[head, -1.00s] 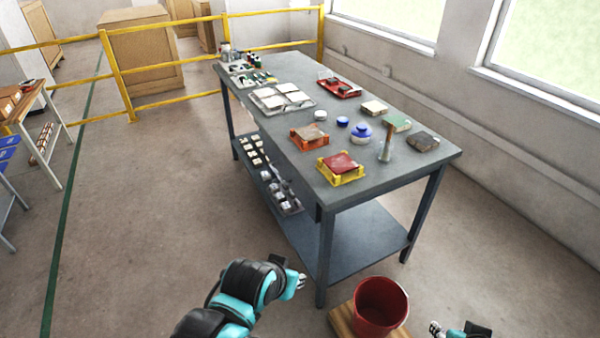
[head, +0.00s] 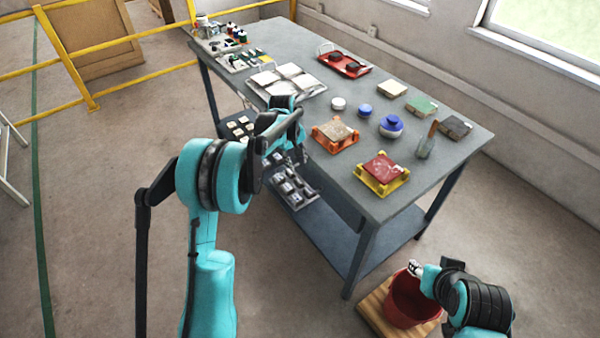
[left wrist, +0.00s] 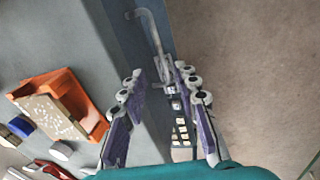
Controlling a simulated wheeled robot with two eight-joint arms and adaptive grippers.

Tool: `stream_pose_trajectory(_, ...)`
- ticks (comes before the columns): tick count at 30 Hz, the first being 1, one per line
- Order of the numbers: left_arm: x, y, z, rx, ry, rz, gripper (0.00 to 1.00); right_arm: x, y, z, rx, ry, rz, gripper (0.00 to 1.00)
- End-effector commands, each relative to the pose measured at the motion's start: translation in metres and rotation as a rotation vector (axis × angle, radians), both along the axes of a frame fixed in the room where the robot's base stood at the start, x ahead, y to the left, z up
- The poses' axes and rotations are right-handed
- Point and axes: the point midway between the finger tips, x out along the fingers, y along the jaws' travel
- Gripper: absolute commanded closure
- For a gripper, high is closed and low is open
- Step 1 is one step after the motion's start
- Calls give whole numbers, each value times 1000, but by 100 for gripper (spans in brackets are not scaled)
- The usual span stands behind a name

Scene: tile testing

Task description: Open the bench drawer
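The grey bench (head: 290,45) stands ahead, with a dark blue frame and a lower shelf. In the left wrist view, a bent metal handle (left wrist: 151,32) sticks out from the blue bench side, beneath the edge of the top. The drawer front itself is hard to make out, and I see no gap. My left gripper (left wrist: 160,75) is open and empty, its fingers spread near the handle but not closed on it. In the head view my own arm hides most of that gripper. My right gripper (head: 415,268) is small, beside the bucket; its finger opening is unclear.
A red bucket (head: 408,303) stands on a wooden board (head: 376,306) by the near bench leg. Tiles, trays and jars cover much of the bench top. Small tiles lie on the lower shelf (head: 330,240).

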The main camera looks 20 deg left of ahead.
Motion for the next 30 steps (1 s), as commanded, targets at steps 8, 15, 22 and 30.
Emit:
stream_pose_trajectory(8, 17, 4, -36, -21, 36, 54, 69, 0, 0, 0, 0, 0, 0, 60)
stream_pose_trajectory(15, 22, -1, -75, -21, 36, 53, 69, 0, 0, -16, 0, 0, 0, 60)
stream_pose_trajectory(22, 26, -4, -101, -20, 35, 53, 69, 0, 0, -25, 0, 0, 0, 60)
stream_pose_trajectory(30, 27, -5, -104, -20, 35, 53, 69, 0, 0, -25, 0, 0, 0, 60)
